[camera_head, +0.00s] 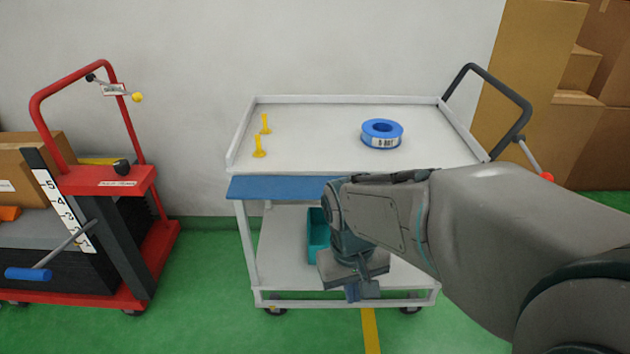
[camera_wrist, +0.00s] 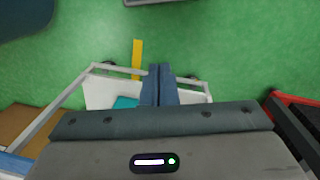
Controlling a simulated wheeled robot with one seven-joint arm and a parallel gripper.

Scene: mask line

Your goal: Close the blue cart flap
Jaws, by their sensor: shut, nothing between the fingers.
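The white cart (camera_head: 300,160) stands in the middle of the head view. Its blue flap (camera_head: 275,187) runs along the front edge of the top shelf and appears to stick outward, roughly level. My forearm and wrist hide its right part. My gripper (camera_head: 362,291) points down in front of the cart, below the flap's height and to the right of its visible part. It does not appear to touch the flap. The two blue fingers are together and empty, as the wrist view also shows (camera_wrist: 160,85). A blue edge, probably the flap, shows at the wrist view's lower left (camera_wrist: 14,165).
A blue tape roll (camera_head: 382,134) and two yellow pieces (camera_head: 259,147) stand on the top shelf. A teal bin (camera_head: 318,238) sits on the lower shelf. A red trolley (camera_head: 110,180) stands at the left, with open green floor (camera_head: 200,285) between. Cardboard boxes (camera_head: 530,90) stack at the right.

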